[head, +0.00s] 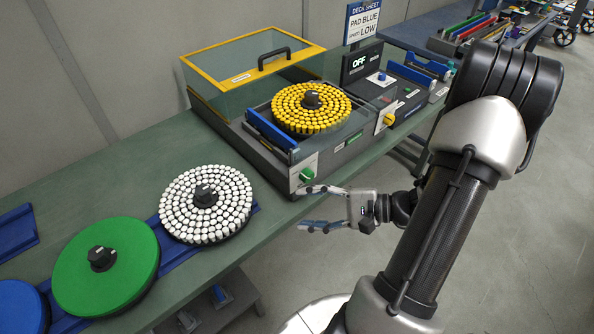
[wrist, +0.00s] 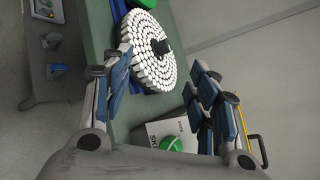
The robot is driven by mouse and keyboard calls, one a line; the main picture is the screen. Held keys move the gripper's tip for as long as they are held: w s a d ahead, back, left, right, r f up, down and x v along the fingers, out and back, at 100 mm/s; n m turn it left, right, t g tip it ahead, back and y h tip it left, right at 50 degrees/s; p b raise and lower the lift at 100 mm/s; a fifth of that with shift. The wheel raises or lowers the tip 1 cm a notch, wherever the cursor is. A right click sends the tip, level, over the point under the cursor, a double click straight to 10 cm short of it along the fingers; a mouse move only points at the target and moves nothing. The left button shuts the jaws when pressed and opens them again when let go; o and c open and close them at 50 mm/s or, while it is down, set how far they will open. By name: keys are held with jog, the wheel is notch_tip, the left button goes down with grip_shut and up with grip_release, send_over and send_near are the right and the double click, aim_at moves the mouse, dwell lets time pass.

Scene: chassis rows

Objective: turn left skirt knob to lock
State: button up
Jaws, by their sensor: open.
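The left skirt knob is a green knob (head: 306,175) on a light plate at the front left corner of the grey deck unit (head: 268,150). In the wrist view the green knob (wrist: 171,144) shows between my finger bases, on a white plate with partly hidden lettering. My gripper (head: 302,208) is open and empty, just in front of the bench edge and below the knob in the head view. In the wrist view its two blue-padded fingers (wrist: 148,76) are spread wide. Whether a finger touches the knob cannot be told.
A yellow knob (head: 389,119) sits on the unit's right part. A white-peg disc (head: 205,203) and green disc (head: 105,266) are to the left. A sign (head: 362,20) reads pad blue, speed low; a display (head: 360,62) reads OFF.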

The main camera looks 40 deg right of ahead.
jog(key=s+d+f+m+t+h, duration=0.5)
jog(key=d+f+m+t+h, duration=0.3)
jog(key=d, duration=0.3)
jog(key=m+g+b, duration=0.1)
jog(key=b, duration=0.3)
send_near(310, 178)
jog(key=shift+h, duration=0.3)
jog(key=w, duration=0.6)
jog(key=w+a, duration=0.1)
jog(key=w, duration=0.2)
jog(key=shift+w, duration=0.2)
jog(key=c, duration=1.1)
jog(key=shift+o, duration=0.2)
